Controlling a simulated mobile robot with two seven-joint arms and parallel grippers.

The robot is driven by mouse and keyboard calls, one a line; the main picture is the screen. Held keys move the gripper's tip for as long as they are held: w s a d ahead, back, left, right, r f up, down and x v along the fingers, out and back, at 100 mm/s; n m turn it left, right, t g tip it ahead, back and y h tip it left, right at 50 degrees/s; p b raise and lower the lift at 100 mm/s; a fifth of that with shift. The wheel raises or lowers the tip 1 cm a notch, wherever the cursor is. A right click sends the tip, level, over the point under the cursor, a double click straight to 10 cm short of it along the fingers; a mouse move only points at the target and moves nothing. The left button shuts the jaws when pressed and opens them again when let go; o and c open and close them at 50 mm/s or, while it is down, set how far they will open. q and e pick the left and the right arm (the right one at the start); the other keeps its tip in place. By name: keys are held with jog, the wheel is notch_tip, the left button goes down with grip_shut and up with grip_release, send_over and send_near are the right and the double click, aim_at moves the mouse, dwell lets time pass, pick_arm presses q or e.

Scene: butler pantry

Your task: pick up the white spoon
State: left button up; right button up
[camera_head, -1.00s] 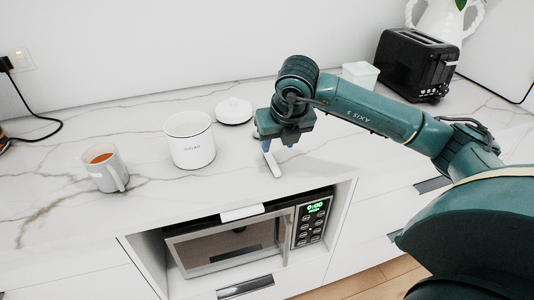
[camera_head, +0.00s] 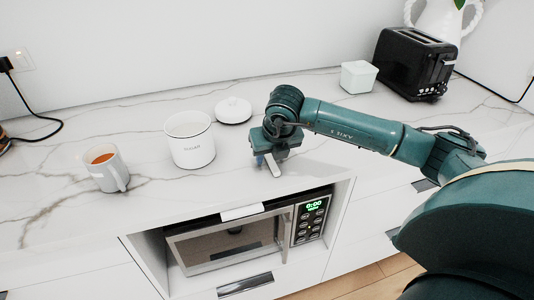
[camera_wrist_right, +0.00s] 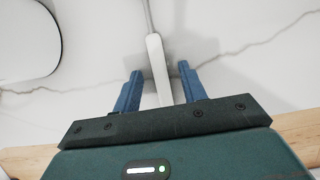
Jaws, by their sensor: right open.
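The white spoon (camera_head: 272,167) lies on the marble counter near its front edge, right of the white canister. In the head view only its pale handle end shows below my right gripper (camera_head: 264,160); the rest is hidden by the gripper. In the right wrist view the spoon's white handle (camera_wrist_right: 156,62) runs between the two blue fingers of my right gripper (camera_wrist_right: 160,82), with a gap on each side. A thin grey neck leads up out of that view. The right gripper is open. My left gripper is not in view.
A white canister (camera_head: 190,145) and a mug (camera_head: 107,172) of orange liquid stand left of the gripper. A white lid (camera_head: 233,110) lies behind. A small white box (camera_head: 358,77) and black toaster (camera_head: 414,64) stand back right. A microwave (camera_head: 235,245) sits below the counter.

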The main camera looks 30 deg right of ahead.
jog(key=shift+f, duration=0.15)
grip_shut()
dwell(0.4)
